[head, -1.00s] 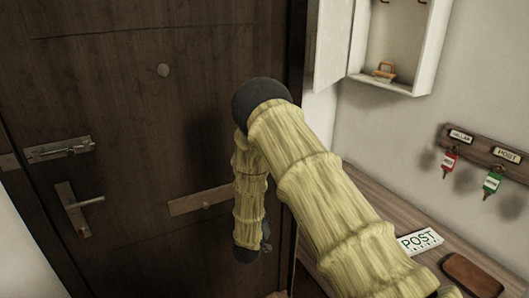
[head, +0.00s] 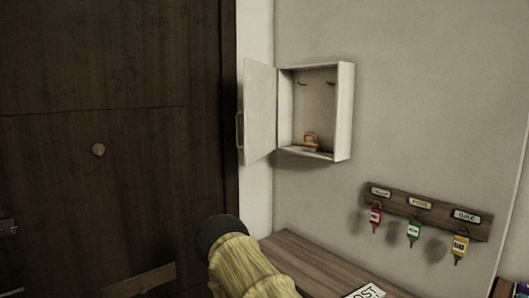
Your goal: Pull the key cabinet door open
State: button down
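The key cabinet (head: 345,112) is a white wall box on the grey wall, right of the dark door. Its white door (head: 261,112) stands open, swung out to the left, with a handle (head: 239,130) on its left edge. Inside are small hooks and an orange-brown object (head: 311,141) on the cabinet floor. My arm, in a yellow ribbed sleeve with a dark joint, shows at the bottom centre, below the cabinet and apart from it. My gripper is not in view.
A wooden rack (head: 425,210) on the wall holds red, green and yellow tagged keys. Below it is a wooden shelf top (head: 310,262) with a white POST sign (head: 367,292). A dark wooden door (head: 110,150) fills the left.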

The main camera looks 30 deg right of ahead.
aim_at(259, 112)
jog(key=k, duration=0.1)
jog(key=z, duration=0.9)
